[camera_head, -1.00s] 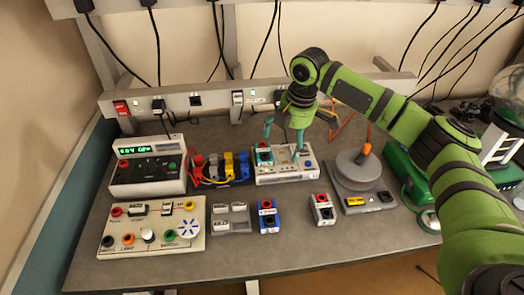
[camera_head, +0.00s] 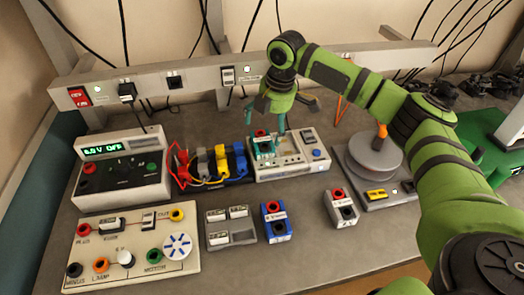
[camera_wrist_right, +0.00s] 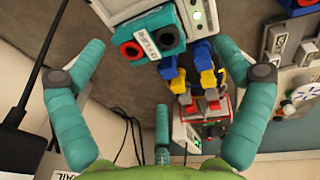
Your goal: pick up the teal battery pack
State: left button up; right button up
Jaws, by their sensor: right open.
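The teal battery pack (camera_head: 264,148) sits at the left end of a white-grey charger box (camera_head: 292,171), with a red and a dark terminal on it. In the right wrist view the teal pack (camera_wrist_right: 157,52) shows a white label and lies across the gap between the fingers. My right gripper (camera_head: 264,120) is open and empty, with teal fingers pointing down just above the pack. In the wrist view its fingers (camera_wrist_right: 158,60) spread to either side of the pack, apart from it. My left gripper is not in view.
Left of the charger stand colored connector blocks (camera_head: 221,163) and a power supply (camera_head: 124,172). In front are a terminal board (camera_head: 135,262), a grey tray (camera_head: 232,239), a blue pack (camera_head: 276,221) and a white pack (camera_head: 341,208). A round turntable (camera_head: 374,162) stands to the right.

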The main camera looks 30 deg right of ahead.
aim_at(264, 142)
jog(key=f+p, duration=0.1)
jog(key=f, duration=0.1)
jog(key=w+f+p, duration=0.1)
jog(key=f, duration=0.3)
jog(key=shift+w+a+p, duration=0.3)
jog(key=shift+p, duration=0.1)
jog(key=shift+w+f, duration=0.1)
jog(key=shift+f, duration=0.3)
jog(key=c, duration=0.3)
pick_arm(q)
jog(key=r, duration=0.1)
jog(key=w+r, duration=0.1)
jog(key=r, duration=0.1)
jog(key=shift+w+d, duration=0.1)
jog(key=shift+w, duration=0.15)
pick_arm(e)
jog(key=c, duration=1.6)
